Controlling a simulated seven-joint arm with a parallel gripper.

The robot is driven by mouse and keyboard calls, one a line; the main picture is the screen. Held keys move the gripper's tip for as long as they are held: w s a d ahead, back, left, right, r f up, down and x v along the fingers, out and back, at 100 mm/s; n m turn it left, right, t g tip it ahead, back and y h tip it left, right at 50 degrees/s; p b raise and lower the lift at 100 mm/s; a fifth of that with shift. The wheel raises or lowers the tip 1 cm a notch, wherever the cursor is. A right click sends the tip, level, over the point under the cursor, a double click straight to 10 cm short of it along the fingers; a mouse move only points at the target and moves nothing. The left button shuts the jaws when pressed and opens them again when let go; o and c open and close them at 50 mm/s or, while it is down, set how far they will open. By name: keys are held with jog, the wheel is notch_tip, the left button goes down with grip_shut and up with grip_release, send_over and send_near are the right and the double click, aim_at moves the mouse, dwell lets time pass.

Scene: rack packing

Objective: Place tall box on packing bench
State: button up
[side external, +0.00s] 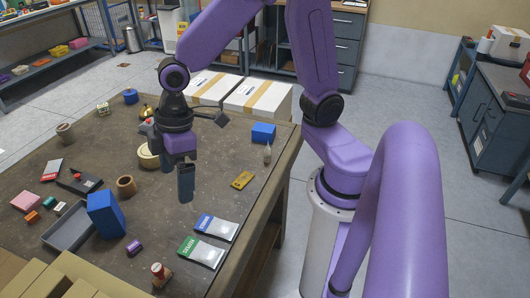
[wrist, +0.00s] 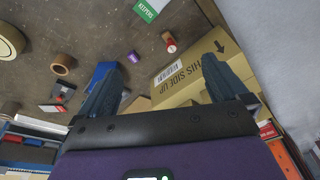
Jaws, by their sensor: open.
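A tall blue box (side external: 105,213) stands upright at the near left of the brown-topped bench (side external: 215,165), at the right end of a grey tray (side external: 66,232); I cannot tell whether it is inside the tray. In the wrist view, the blue box (wrist: 101,74) is partly hidden behind the left finger. My gripper (side external: 186,188) is above the bench, to the right of the blue box and apart from it. In the wrist view, my gripper's fingers (wrist: 165,72) are wide apart with nothing held between them.
Cardboard boxes (side external: 60,272) line the near left edge. A red-topped stamp (side external: 160,272), purple block (side external: 134,248), seed-like packets (side external: 205,250), tape rolls (side external: 126,186) and a low blue box (side external: 263,132) lie around. White cartons (side external: 258,98) stand behind. Bare bench shows around my gripper.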

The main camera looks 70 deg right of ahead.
jog(key=s+d+r+n+h, duration=0.1)
jog(key=s+d, duration=0.9)
jog(key=s, duration=0.5)
jog(key=shift+d+r+n+g+h, duration=0.25)
jog(key=shift+n+g+h, duration=0.05)
jog(key=shift+h, duration=0.1)
